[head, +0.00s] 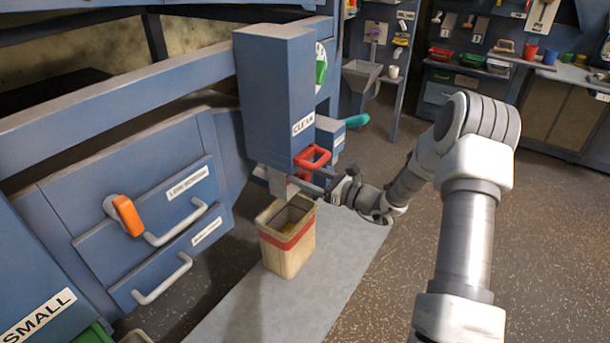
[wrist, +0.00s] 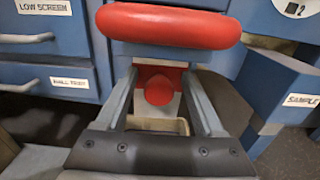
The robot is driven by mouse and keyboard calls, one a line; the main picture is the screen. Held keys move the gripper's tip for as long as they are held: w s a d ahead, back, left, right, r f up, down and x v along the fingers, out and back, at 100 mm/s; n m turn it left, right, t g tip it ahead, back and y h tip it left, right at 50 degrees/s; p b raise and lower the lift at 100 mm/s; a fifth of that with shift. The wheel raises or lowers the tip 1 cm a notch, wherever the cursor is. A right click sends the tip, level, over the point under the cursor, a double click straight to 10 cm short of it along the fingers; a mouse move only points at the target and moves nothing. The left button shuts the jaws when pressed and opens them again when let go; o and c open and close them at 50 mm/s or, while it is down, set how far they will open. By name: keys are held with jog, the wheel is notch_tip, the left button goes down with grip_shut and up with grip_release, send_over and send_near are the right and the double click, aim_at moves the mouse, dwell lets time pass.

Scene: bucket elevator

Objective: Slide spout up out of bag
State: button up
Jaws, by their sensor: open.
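The spout is the pale grey metal chute (head: 278,184) under the blue box labelled CLEAN (head: 277,95). Its lower end reaches the mouth of the tan bag (head: 288,258) with a red band; I cannot tell how deep it sits. A red handle (head: 312,158) is on the spout's right side; it also shows in the wrist view (wrist: 168,26). My gripper (head: 318,184) is at the spout, just below the red handle. In the wrist view its open fingers (wrist: 162,84) point toward the handle, one on each side of a red stem. Contact cannot be told.
The bag stands on a grey floor strip (head: 330,265). Left are drawers with an orange handle (head: 127,215) and metal pulls. A blue box with a teal handle (head: 355,120) is just behind the spout. Open speckled floor (head: 545,245) lies right. Shelves stand at the back.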

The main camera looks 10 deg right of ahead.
jog(key=p+v, duration=0.2)
jog(key=v, duration=1.5)
jog(key=shift+d+p, duration=0.2)
jog(key=shift+p, duration=0.15)
jog(key=shift+s+r, duration=0.1)
jog(key=shift+s, duration=0.05)
